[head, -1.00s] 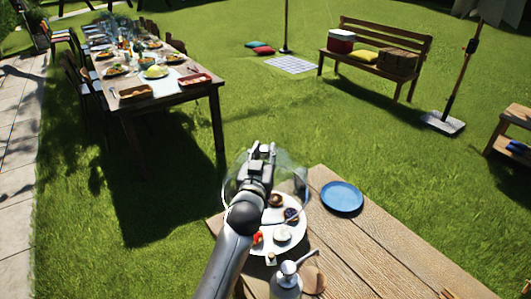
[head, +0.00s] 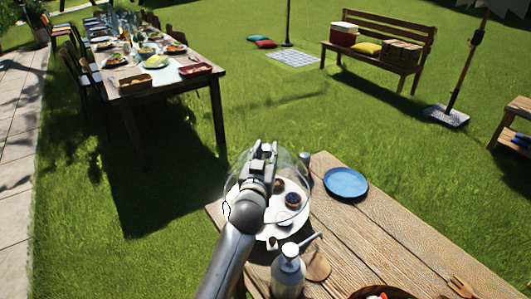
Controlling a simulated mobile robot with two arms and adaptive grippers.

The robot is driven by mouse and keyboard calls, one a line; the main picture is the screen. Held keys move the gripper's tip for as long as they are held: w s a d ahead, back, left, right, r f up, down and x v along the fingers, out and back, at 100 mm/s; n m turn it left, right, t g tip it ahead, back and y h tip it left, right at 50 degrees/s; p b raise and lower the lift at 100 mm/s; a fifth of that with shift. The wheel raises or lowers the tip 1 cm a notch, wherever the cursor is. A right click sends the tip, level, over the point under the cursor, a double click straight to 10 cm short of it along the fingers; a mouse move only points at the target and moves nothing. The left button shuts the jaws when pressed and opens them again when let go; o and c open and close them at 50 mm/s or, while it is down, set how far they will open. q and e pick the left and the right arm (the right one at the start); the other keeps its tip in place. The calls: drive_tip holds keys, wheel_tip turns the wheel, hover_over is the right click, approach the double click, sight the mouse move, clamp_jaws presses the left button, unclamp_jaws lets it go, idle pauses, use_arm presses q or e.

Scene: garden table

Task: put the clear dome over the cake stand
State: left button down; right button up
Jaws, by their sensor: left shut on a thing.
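The clear dome (head: 298,180) is in the head view, held by my left gripper (head: 262,150), which is shut on it at the top. The dome is over the white cake stand (head: 292,231), which carries several small cakes, such as a dark one (head: 292,200). I cannot tell whether the dome's rim touches the stand. My arm hides the left part of the stand and dome. My right gripper is not in view.
A blue plate (head: 346,183) lies right of the stand on the wooden table (head: 385,240). A bowl (head: 385,292) and a wooden fork (head: 460,287) are at the near edge.

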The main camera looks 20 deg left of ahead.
use_arm(q)
drive_tip(key=shift+f+b, duration=1.95)
drive_tip(key=shift+f, duration=0.6)
drive_tip(key=shift+f+b, duration=0.3)
drive_tip(key=shift+f, duration=0.2)
drive_tip(key=c, duration=1.1)
unclamp_jaws()
drive_tip(key=shift+o, duration=0.2)
drive_tip(key=shift+f, duration=0.15)
drive_tip(key=shift+s+d, duration=0.15)
drive_tip(key=shift+s, duration=1.1)
drive_tip(key=shift+s+d, duration=0.2)
drive_tip(key=shift+s, duration=1.05)
drive_tip(key=shift+s+d, duration=0.15)
drive_tip(key=shift+s, duration=1.1)
